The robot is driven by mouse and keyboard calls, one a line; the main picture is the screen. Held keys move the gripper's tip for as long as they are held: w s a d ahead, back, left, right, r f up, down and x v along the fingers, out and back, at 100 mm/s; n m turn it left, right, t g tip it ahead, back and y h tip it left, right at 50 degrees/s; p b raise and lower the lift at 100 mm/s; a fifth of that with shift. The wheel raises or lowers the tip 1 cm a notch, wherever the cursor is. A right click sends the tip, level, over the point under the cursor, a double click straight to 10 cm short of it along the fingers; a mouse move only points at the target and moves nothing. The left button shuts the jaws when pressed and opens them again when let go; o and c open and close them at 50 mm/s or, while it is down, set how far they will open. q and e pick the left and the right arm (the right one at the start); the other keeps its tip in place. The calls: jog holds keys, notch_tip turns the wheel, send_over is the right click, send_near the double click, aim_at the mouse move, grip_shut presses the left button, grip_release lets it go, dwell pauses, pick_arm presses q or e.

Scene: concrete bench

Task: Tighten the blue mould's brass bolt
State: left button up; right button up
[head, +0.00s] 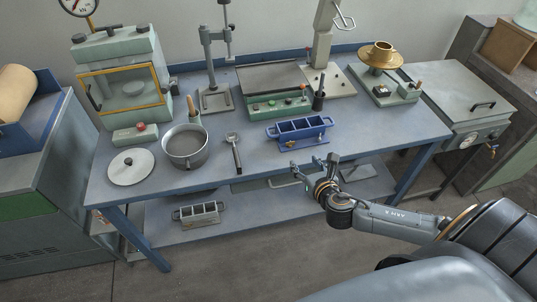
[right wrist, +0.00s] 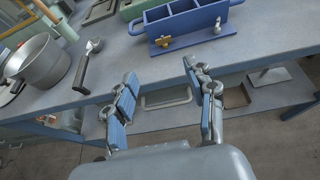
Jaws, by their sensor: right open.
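The blue mould (head: 300,132) stands on the bench, right of the middle, with open compartments on top. It also shows at the top of the right wrist view (right wrist: 190,22). Its brass bolt (right wrist: 163,41) sits low on its near side, towards the left end; it is small in the head view (head: 292,144). My right gripper (head: 314,170) is in front of the bench's near edge, short of the mould and apart from it. In the right wrist view my right gripper (right wrist: 165,97) has its fingers spread with nothing between them. My left gripper is not in view.
A grey mould (head: 197,213) is on the lower shelf. The bench top right of the mould is clear.

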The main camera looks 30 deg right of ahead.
send_near(290, 143)
jog(key=x, duration=0.7)
jog(key=shift+s+d, duration=0.1)
jog(key=shift+d, duration=0.05)
jog(key=shift+w+f, duration=0.15)
jog(key=shift+w, duration=0.4)
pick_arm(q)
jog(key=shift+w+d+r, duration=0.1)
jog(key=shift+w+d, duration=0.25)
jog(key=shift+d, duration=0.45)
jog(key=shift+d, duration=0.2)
pick_arm(e)
jog(key=shift+c, duration=0.2)
